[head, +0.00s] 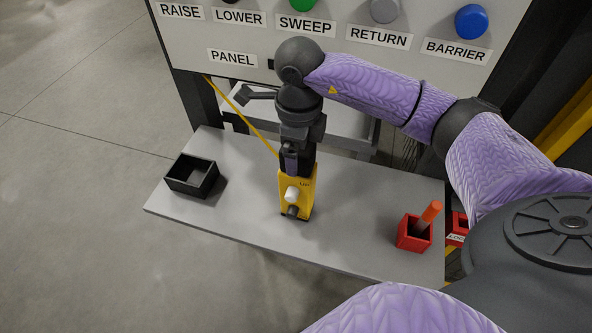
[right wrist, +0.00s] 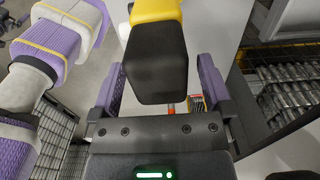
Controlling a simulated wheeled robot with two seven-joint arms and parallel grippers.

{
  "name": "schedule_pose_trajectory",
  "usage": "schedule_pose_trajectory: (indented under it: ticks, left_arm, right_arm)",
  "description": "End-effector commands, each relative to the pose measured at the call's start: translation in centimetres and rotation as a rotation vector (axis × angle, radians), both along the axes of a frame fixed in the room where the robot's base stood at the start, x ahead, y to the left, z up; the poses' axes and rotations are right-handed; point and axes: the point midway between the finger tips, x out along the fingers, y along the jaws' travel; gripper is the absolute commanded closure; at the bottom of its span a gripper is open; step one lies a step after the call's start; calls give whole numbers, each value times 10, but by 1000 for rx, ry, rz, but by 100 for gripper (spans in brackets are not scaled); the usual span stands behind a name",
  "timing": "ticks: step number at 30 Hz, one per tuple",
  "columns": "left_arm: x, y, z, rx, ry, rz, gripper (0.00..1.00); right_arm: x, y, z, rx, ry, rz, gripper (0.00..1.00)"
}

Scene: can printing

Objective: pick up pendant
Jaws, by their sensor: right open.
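The pendant (head: 297,193) is a yellow box with a white knob and a dark knob on its face. It stands upright on the grey shelf (head: 235,220), and a yellow cord runs from it up to the left. My right gripper (head: 291,160) is directly above it, pointing down at its top. In the right wrist view the pendant's black end (right wrist: 158,70) lies between the two purple-padded fingers of the right gripper (right wrist: 162,85). The fingers are open, with a gap visible on each side.
An empty black tray (head: 192,176) sits at the shelf's left end. A red holder (head: 413,236) with an orange-handled tool (head: 430,213) stands at the right. Behind is a panel (head: 345,20) with labelled buttons. The shelf between tray and pendant is clear.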

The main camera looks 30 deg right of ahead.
Motion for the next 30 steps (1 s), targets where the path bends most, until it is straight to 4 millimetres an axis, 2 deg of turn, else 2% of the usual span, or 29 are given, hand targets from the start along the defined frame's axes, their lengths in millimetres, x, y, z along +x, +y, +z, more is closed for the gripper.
schedule_pose_trajectory:
  ticks: [1,3,11,24,25,30]
  left_arm:
    - [0,0,-3,0,1,0,0]
    - [-1,1,-4,1,2,-1,0]
    - [0,6,-3,9,-1,-6,0]
    - [1,4,-3,6,-2,-4,0]
    - [1,4,-3,6,-2,-4,0]
    - [0,2,-3,3,-3,-1,0]
  right_arm:
    - [0,0,-11,2,3,0,0]
    - [0,1,-20,2,1,1,0]
    - [0,1,-22,3,0,2,2]
    - [0,1,-22,3,-1,1,95]
    - [0,1,-22,3,-1,1,100]
    - [0,1,-22,3,-1,1,100]
